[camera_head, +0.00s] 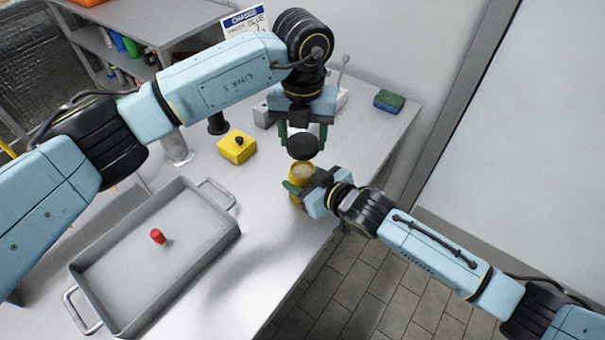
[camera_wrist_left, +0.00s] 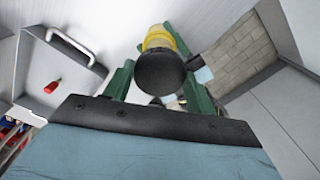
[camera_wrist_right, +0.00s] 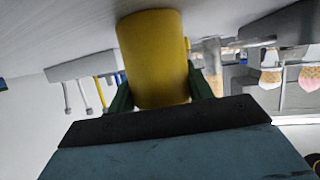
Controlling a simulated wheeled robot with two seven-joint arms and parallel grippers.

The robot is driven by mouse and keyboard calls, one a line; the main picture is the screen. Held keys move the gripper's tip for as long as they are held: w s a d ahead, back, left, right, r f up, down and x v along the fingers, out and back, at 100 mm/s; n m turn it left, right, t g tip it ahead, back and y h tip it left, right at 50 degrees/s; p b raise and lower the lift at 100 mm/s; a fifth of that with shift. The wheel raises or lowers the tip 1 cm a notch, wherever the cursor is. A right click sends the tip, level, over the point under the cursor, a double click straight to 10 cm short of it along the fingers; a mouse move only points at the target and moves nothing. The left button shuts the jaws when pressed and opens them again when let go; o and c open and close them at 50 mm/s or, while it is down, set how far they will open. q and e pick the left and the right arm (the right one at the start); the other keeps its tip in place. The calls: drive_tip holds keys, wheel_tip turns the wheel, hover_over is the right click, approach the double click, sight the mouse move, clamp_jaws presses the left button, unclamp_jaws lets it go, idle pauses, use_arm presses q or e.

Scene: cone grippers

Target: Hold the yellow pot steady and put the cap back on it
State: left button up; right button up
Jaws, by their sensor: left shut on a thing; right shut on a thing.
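The yellow pot (camera_head: 295,188) stands at the right edge of the table, its open top showing pale contents. My right gripper (camera_head: 297,186) is shut on it from the right; in the right wrist view the yellow pot (camera_wrist_right: 153,60) sits between the green fingers. The black cap (camera_head: 302,146) is just above the pot, apart from its rim in the head view. My left gripper (camera_head: 303,132) points down and is shut on the cap. In the left wrist view the cap (camera_wrist_left: 160,72) hides part of the yellow pot (camera_wrist_left: 160,38).
A grey tray (camera_head: 215,245) with a red object (camera_head: 157,237) fills the table's left front. A yellow box with a black knob (camera_head: 237,150), a clear glass (camera_head: 176,150) and a green-blue sponge (camera_head: 389,101) stand farther back. The table edge is close to the pot.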

use_arm(q)
hover_over(303, 172)
drive_tip(key=shift+f, duration=2.25)
drive_tip(key=shift+f, duration=0.85)
drive_tip(key=shift+f, duration=0.6)
drive_tip(key=o, duration=1)
drive_tip(key=shift+r, duration=2.35)
